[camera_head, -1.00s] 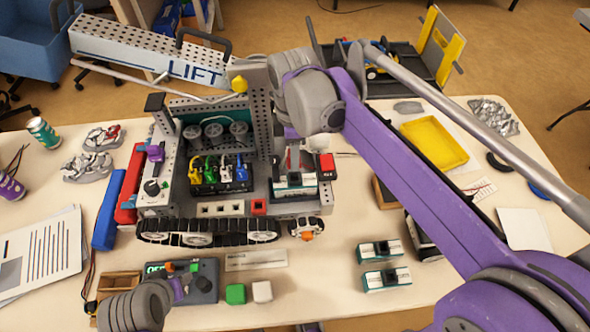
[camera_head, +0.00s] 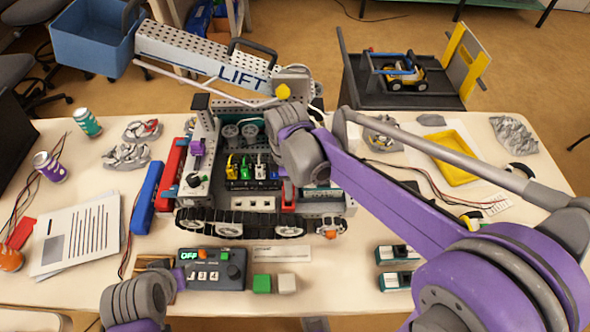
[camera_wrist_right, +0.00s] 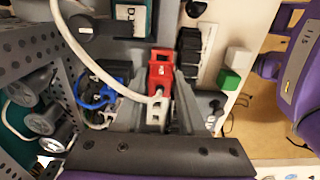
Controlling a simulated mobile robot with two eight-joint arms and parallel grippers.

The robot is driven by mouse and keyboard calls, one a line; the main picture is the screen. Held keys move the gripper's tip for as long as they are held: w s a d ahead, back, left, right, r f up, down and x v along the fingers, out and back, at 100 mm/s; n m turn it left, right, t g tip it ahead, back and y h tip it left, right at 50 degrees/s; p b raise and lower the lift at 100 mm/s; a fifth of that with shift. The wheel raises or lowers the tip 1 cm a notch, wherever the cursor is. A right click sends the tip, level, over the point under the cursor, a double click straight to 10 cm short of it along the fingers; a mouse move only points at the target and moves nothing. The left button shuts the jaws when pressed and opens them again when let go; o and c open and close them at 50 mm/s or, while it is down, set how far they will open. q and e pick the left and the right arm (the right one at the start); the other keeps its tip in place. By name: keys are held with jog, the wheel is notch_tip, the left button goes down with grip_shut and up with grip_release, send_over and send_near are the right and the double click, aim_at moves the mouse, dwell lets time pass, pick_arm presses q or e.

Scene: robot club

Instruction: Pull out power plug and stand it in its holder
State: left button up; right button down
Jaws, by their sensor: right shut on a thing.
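The white cable (camera_wrist_right: 100,70) ends in a pale plug (camera_wrist_right: 155,113) in the right wrist view. My right gripper (camera_wrist_right: 160,105) is shut on this plug, one finger on each side. A red block (camera_wrist_right: 160,70) lies right against the plug's far end; I cannot tell whether they are joined or how deep the plug sits. In the head view the right gripper is mostly hidden behind its wrist, above the robot's front panel, where some red (camera_head: 288,196) shows. My left wrist (camera_head: 135,302) is at the bottom left; its fingers do not show clearly.
The tracked robot (camera_head: 240,222) with its perforated LIFT arm (camera_head: 200,58) fills the table's middle. Coloured plugs (camera_head: 250,168) stand close left of my right wrist. A control box (camera_head: 212,270), green cube (camera_head: 262,283) and white cube (camera_head: 287,283) lie in front.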

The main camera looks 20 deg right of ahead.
jog(key=shift+s+a+f, duration=0.1)
jog(key=shift+a+f, duration=0.2)
jog(key=shift+f, duration=0.05)
jog(key=shift+d+f+b, duration=0.15)
jog(key=shift+f+b, duration=0.25)
jog(key=shift+f, duration=0.25)
pick_arm(q)
jog(key=shift+s+f+b, duration=0.3)
jog(key=shift+f, duration=0.4)
pick_arm(e)
jog(key=shift+f, duration=0.45)
pick_arm(q)
jog(key=shift+s+f+b, duration=0.15)
jog(key=shift+f+b, duration=0.25)
jog(key=shift+f, duration=0.1)
jog(key=shift+s+f+b, duration=0.15)
jog(key=shift+f+b, duration=0.2)
jog(key=shift+f, duration=0.15)
pick_arm(e)
jog(key=shift+f, duration=0.95)
jog(key=shift+c, duration=2)
grip_release()
pick_arm(q)
jog(key=shift+r, duration=0.1)
